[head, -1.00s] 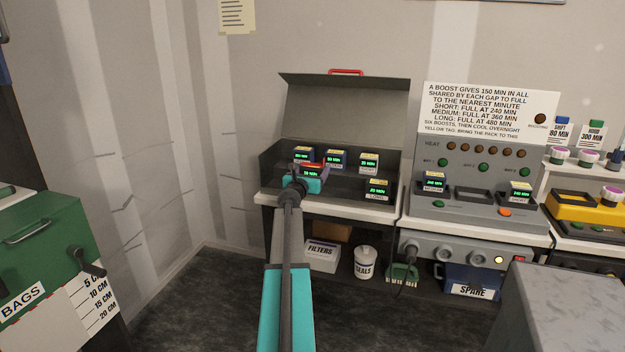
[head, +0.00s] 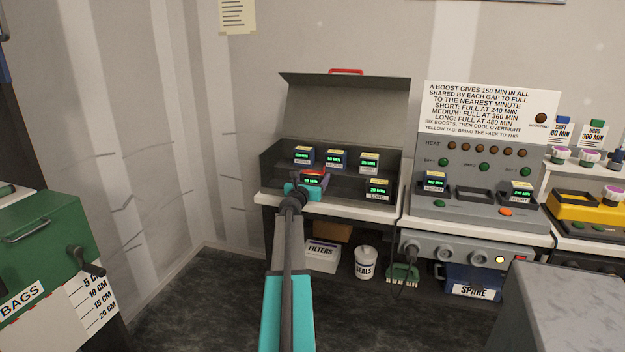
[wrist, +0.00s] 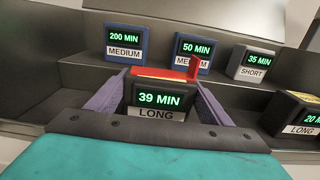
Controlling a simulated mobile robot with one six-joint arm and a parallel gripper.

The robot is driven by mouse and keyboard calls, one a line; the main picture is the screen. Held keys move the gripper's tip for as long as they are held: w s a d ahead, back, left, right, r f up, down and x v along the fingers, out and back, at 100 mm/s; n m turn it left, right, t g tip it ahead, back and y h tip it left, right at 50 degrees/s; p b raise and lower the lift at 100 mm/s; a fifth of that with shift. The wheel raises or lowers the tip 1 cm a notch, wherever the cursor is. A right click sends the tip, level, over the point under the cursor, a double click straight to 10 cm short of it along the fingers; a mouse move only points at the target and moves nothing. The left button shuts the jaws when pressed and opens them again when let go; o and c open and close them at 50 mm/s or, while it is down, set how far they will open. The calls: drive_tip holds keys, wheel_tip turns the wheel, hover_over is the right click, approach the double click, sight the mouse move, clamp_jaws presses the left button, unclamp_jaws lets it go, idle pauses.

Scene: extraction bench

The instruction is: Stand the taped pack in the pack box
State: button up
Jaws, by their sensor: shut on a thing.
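The taped pack (head: 314,180) is dark with a red strip along its top. In the wrist view the pack (wrist: 158,100) reads 39 MIN and LONG, and a small red piece sticks up at its right end. My gripper (wrist: 158,112) is shut on it, one finger on each side; in the head view my gripper (head: 303,190) hides part of it. The pack is upright at the front left inside the open grey pack box (head: 345,106). I cannot tell whether its base touches the box floor.
Behind it on a raised step stand a 200 MIN medium pack (wrist: 125,42), a 50 MIN medium pack (wrist: 190,50) and a 35 MIN short pack (wrist: 252,62). A 20 MIN long pack (head: 378,189) stands at the front right. The grey charger (head: 480,170) is right of the box.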

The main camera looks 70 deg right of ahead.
drive_tip(key=o, duration=1.3)
drive_tip(key=shift+f, duration=0.1)
drive_tip(key=o, duration=0.4)
drive_tip(key=shift+o, duration=0.2)
drive_tip(key=shift+a+r, duration=0.1)
drive_tip(key=shift+r, duration=0.1)
drive_tip(key=a, duration=1.1)
drive_tip(key=shift+s+a+b, duration=0.35)
drive_tip(key=shift+a, duration=0.05)
